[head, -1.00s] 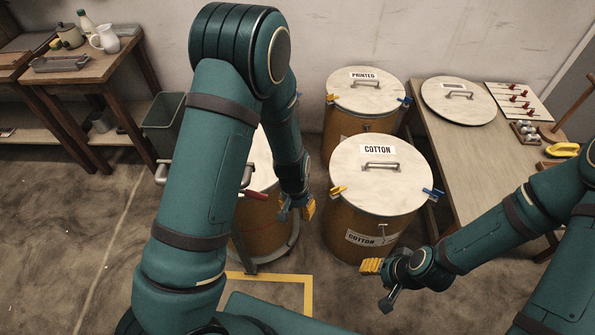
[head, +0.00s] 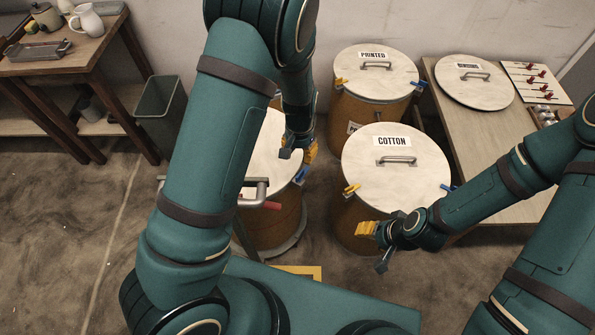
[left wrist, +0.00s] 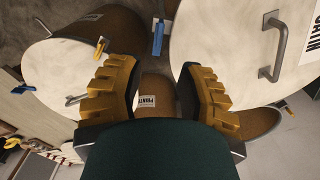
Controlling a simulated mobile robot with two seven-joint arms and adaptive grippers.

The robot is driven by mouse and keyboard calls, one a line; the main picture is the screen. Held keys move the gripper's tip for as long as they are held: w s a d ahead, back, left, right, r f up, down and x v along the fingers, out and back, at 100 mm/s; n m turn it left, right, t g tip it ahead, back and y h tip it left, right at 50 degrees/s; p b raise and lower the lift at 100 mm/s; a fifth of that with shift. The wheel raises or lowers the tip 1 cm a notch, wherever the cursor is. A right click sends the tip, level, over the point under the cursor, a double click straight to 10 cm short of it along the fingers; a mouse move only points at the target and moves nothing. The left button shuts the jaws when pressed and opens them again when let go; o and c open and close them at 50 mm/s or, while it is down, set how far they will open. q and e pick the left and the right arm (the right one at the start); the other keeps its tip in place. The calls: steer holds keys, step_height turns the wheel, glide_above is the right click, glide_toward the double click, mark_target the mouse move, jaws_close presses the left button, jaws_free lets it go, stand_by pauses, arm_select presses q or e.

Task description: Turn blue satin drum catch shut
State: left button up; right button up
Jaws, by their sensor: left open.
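The satin drum's pale lid (head: 262,150) is partly hidden behind my left arm in the head view. Its blue catch (head: 300,176) is at the right rim. In the left wrist view, the lid (left wrist: 225,40) shows a metal handle and part of the satin label (left wrist: 311,42). The blue catch (left wrist: 158,38) is beside that rim, beyond the finger gap; whether it is turned shut I cannot tell. My left gripper (head: 299,152) is open and empty, above the lid's right edge, apart from the catch. My right gripper (head: 374,246) is open and empty before the cotton drum.
The cotton drum (head: 395,165) stands close to the right, with yellow and blue catches. The printed drum (head: 375,80) stands behind. A table (head: 460,135) with a loose lid is at the right. A bin (head: 162,115) and open floor are at the left.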

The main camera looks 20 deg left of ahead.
mark_target(299, 174)
arm_select(q)
step_height(299, 174, down, 12)
steer(key=b, duration=0.3)
steer(key=shift+f, duration=0.25)
jaws_close()
